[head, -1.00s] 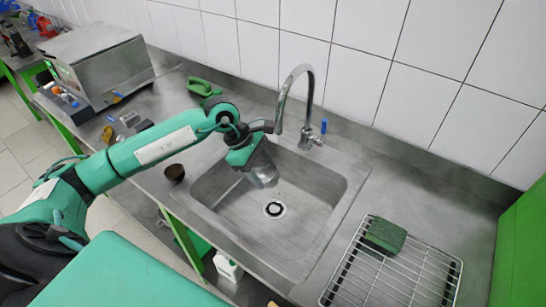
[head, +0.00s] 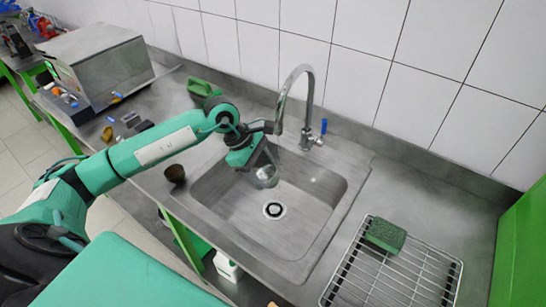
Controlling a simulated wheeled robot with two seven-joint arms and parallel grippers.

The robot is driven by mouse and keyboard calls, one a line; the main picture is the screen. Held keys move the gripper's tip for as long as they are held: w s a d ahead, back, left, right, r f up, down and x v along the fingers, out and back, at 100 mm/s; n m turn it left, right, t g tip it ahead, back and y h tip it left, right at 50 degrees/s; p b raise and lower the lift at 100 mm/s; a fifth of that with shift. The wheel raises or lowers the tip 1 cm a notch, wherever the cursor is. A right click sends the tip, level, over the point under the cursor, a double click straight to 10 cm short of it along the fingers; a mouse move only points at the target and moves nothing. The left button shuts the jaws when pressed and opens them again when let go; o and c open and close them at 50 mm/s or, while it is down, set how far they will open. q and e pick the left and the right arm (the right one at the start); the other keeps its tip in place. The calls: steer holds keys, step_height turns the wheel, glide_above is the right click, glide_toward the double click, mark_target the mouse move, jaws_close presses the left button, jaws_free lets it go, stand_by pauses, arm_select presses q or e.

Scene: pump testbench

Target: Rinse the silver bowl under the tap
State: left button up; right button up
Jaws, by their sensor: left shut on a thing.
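The silver bowl (head: 266,177) hangs inside the sink basin, near its back left, above the basin floor. My left gripper (head: 262,160) is shut on it from above; the fingers partly blend with the bowl. The tap (head: 308,100) is a tall chrome gooseneck behind the basin, with a blue handle (head: 323,126) at its right. Its spout end is close to my left wrist, just above the gripper. I cannot tell whether water runs. The sink (head: 318,215) has a round drain (head: 273,210). My right gripper is not in view.
A wire rack (head: 385,285) with a green sponge (head: 385,235) on it stands right of the sink. A green watering can (head: 203,90) and a steel machine (head: 100,62) stand further left. The tiled wall closes the back.

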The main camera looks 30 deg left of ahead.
arm_select(q)
steer(key=s+d+r, duration=0.1)
steer(key=s+r, duration=0.3)
steer(key=s, duration=0.1)
stand_by(0.6)
stand_by(0.3)
